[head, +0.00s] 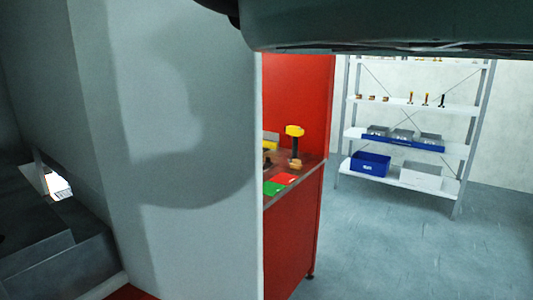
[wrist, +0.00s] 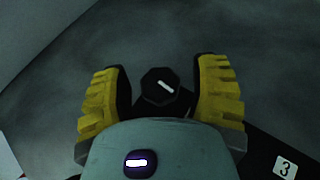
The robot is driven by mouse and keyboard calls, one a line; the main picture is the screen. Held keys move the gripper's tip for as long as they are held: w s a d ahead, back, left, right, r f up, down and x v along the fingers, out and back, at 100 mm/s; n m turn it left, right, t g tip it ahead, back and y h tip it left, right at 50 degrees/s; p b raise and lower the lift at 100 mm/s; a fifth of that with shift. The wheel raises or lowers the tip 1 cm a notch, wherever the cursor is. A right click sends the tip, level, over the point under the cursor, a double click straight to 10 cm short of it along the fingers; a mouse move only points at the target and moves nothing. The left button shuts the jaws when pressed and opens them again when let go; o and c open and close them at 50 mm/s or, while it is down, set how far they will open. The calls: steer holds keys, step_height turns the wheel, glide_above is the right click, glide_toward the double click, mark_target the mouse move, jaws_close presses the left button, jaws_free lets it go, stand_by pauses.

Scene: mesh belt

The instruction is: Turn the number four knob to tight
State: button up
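In the wrist view a black knob (wrist: 160,88) with a white pointer line sits between the two fingers of my gripper (wrist: 161,92). The pointer line is tilted, running from upper left to lower right. My gripper is open, with yellow ridged pads on both sides of the knob and visible gaps to each. A label with the number 3 (wrist: 285,168) shows at the lower right. No number four label is visible, so I cannot tell this knob's number. The gripper and the knob do not show in the head view.
A large grey panel (head: 190,130) fills the left of the head view. A metal shelf (head: 405,141) holds bins. Floor in front is clear.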

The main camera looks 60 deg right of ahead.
steer(key=c, duration=0.9)
steer(key=p, duration=0.2)
steer(key=m+h+p, duration=0.1)
steer(key=p, duration=0.1)
steer(key=shift+s+a+r+t, duration=0.1)
steer(key=shift+a+r+t, duration=0.05)
steer(key=shift+r+t, duration=0.15)
steer(key=shift+c, duration=0.2)
steer(key=m+t+h+p, duration=0.1)
steer(key=h+p, duration=0.1)
steer(key=p, duration=0.2)
steer(key=shift+m, duration=0.4)
steer(key=shift+f+m+h+p, duration=0.35)
steer(key=shift+m+h+p, duration=0.15)
steer(key=shift+p, duration=0.15)
steer(key=o, duration=1.2)
steer(key=shift+r, duration=0.1)
